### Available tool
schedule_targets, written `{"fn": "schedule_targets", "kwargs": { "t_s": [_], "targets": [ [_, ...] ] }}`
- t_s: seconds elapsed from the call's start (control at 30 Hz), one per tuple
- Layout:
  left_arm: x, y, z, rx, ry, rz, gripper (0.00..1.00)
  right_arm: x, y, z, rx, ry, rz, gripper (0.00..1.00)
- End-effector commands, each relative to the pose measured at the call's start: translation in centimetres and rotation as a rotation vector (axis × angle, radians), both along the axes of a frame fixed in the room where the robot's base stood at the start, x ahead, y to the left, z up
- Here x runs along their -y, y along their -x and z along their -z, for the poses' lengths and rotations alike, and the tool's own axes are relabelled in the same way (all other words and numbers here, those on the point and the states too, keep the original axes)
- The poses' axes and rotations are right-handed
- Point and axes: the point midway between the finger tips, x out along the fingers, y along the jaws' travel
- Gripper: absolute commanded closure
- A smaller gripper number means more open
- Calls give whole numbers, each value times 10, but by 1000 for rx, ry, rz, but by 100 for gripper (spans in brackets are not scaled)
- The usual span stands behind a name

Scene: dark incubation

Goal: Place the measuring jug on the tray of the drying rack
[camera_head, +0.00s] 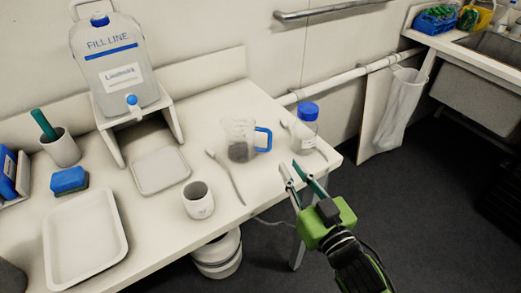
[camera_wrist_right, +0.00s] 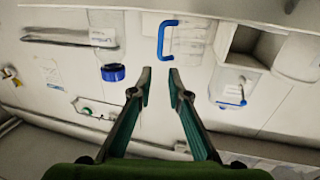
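The measuring jug (camera_head: 238,140) is clear with a blue handle and stands upright near the right end of the white table. In the right wrist view the jug (camera_wrist_right: 190,40) is beyond my fingertips, with its blue handle on the near left side. My right gripper (camera_head: 291,168) is at the table's right front edge, to the right of the jug's handle and apart from it. Its fingers are spread and empty in the right wrist view (camera_wrist_right: 160,82). I see no clear drying rack; a large white tray (camera_head: 62,262) lies on the table at the left. My left gripper is not in view.
A blue-capped bottle (camera_head: 304,140) stands right of the jug, close to my right gripper. A large container (camera_head: 118,70) sits on a stand behind. A sink counter is at far right.

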Motion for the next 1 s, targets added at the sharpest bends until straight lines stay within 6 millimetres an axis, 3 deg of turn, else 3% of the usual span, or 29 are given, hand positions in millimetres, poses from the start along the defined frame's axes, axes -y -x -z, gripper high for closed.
{"fn": "schedule_targets", "kwargs": {
  "t_s": [0.13, 0.3, 0.63, 0.83, 1.0],
  "targets": [
    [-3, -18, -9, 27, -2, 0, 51, -13, -28, -4, 4, -2, 0, 84],
    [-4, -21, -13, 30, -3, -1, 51, -25, -55, -3, 2, -1, 0, 84],
    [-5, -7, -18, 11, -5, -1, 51, -37, -81, -1, 2, 0, 0, 84],
    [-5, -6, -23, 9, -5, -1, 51, -48, -107, 1, 3, -1, 0, 84],
    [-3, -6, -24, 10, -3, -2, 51, -53, -116, 3, 1, 0, -1, 84]
  ]
}}
